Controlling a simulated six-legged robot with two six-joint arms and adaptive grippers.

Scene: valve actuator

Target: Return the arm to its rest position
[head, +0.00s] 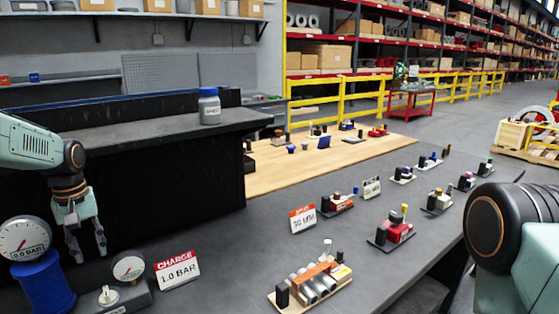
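My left arm comes in from the left, and its gripper (87,252) hangs pointing down over the dark bench. Its two fingers are apart with nothing visible between them. Left of and below it stands a blue cylinder (44,283) topped by a round gauge (24,239) marked 0.0 BAR. To its lower right is a smaller gauge (128,267) on a grey block with a light knob (108,296). A part of my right arm fills the right edge; its gripper is out of view.
A red and white sign (177,270) reads CHARGE 1.0 BAR. A wooden fixture (310,286) with metal cylinders is at front centre. Several small fixtures, including a red one (394,232), line the bench to the right.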

